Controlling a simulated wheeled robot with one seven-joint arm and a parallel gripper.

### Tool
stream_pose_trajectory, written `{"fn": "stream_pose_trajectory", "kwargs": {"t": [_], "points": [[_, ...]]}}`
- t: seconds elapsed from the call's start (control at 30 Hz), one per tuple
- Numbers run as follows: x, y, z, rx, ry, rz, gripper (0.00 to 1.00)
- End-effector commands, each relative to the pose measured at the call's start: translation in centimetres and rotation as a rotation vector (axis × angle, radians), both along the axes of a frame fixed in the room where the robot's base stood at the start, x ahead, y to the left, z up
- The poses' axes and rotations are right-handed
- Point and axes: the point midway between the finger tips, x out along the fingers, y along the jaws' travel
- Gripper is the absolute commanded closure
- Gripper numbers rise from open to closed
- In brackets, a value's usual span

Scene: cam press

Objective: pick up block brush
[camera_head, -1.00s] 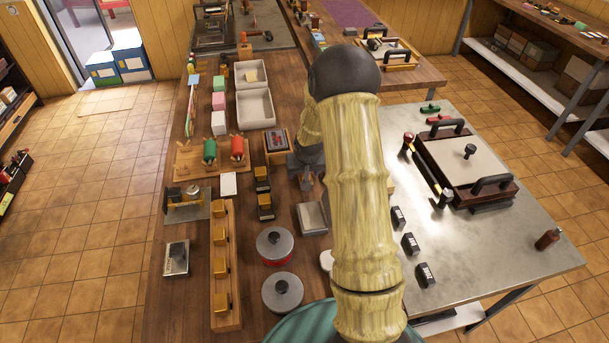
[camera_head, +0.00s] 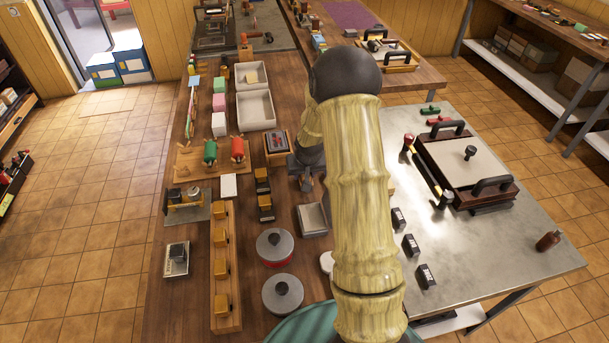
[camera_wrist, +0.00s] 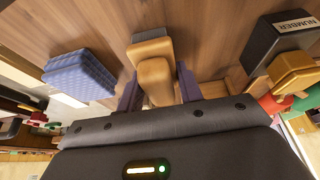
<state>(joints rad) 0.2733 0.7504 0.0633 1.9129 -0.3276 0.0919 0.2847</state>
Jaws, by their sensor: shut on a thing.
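The block brush (camera_wrist: 154,72) shows in the wrist view as a tan wooden block with a grey end. My gripper (camera_wrist: 159,90) has one dark finger on each side of the wooden part and is shut on it. The grey end points away from the palm, towards the brown wooden tabletop. I cannot tell whether it touches the wood. In the head view my gripper (camera_head: 306,182) is low over the bench, partly behind my arm, and the brush is too small to make out clearly.
In the wrist view a blue textured block (camera_wrist: 78,75) lies to the left and a black stamp marked NUMBER (camera_wrist: 278,42) to the right. In the head view, a grey tray (camera_head: 312,219) and lidded round tins (camera_head: 282,294) stand nearby on the bench. A metal table (camera_head: 470,255) is to the right.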

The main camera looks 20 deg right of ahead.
Motion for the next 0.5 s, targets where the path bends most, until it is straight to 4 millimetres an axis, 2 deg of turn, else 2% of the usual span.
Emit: {"fn": "stream_pose_trajectory", "kwargs": {"t": [0.17,0.5], "points": [[0.1,-0.1,1.7,-0.001,-0.005,-0.001,0.88],[0.1,-0.1,8.2,-0.001,-0.006,-0.001,0.88]]}}
